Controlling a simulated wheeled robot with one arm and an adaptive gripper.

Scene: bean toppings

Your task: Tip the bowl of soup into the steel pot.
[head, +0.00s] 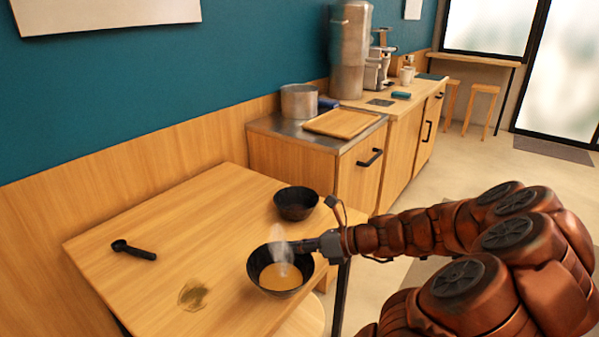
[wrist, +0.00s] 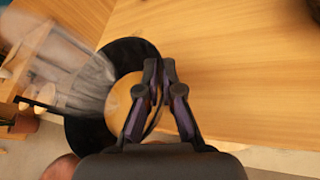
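The black bowl of orange-brown soup (head: 261,286) is upright near the right edge of the wooden table. Pale steam rises from it. My gripper (head: 292,244) is at its far right rim. In the wrist view, my gripper's fingers (wrist: 160,72) come close together with the bowl's rim between them, one finger over the soup. The bowl (wrist: 128,46) partly hides behind the fingers. I cannot tell whether it touches the table or is slightly lifted. The steel pot (head: 299,102) stands on the metal top of the counter behind the table.
A second dark bowl (head: 296,204) stands behind the soup bowl. A wooden tray (head: 342,123) lies right of the pot. A tall steel urn (head: 350,50) stands farther back. The table's middle is clear.

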